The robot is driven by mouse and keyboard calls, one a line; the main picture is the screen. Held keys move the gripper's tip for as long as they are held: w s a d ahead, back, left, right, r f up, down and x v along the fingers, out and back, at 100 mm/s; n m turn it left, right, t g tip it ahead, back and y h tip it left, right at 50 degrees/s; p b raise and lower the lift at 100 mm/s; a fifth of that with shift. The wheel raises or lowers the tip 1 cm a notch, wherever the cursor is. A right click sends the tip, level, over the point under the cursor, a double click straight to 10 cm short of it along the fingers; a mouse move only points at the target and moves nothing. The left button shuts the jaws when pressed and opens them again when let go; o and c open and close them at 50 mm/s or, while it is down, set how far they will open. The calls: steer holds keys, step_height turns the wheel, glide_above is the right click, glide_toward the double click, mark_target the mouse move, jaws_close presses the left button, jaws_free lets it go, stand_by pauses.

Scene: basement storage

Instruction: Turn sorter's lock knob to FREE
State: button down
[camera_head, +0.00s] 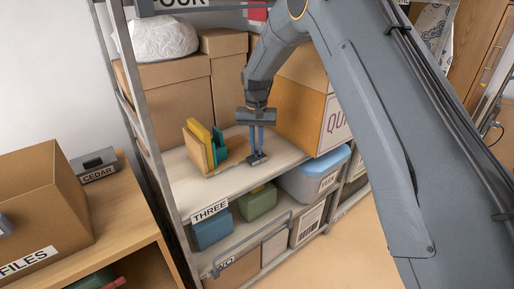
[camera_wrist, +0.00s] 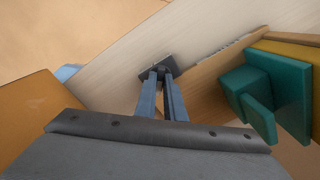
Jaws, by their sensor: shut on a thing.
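The sorter (camera_head: 193,148) is a wooden rack on the shelf marked THREE. It holds yellow and teal upright pieces; in the wrist view its wooden side (camera_wrist: 215,80) and teal blocks (camera_wrist: 270,90) are at the right. A small dark plate (camera_head: 259,160) lies at the sorter's right end, also in the wrist view (camera_wrist: 150,72). My gripper (camera_head: 257,151) points down over this plate. Its two blue-grey fingers, close together in the wrist view (camera_wrist: 161,76), are shut on the small dark lock knob there. The fingertips mostly hide the knob, and its setting cannot be read.
A large cardboard box (camera_head: 296,115) stands close to the right of my gripper. More boxes (camera_head: 180,97) stand behind the sorter. Blue (camera_head: 211,229) and green (camera_head: 258,202) bins sit on the shelf below. The shelf's front strip (camera_head: 195,188) is bare.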

steer(key=shift+m, duration=0.6)
steer(key=c, duration=1.8)
jaws_free()
steer(key=shift+c, duration=0.2)
steer(key=shift+r+b, duration=0.95)
steer(key=shift+r, duration=3)
steer(key=s+d+f, duration=0.1)
steer(key=s+d, duration=0.5)
steer(key=s, duration=0.5)
steer(key=s+d+f+n, duration=0.1)
steer(key=s+d, duration=0.6)
steer(key=s, duration=0.4)
steer(key=s+d+f, duration=0.2)
steer(key=s+d, duration=0.5)
steer(key=s, duration=0.4)
steer(key=shift+s+n+t, duration=0.3)
steer(key=shift+s+n, duration=0.1)
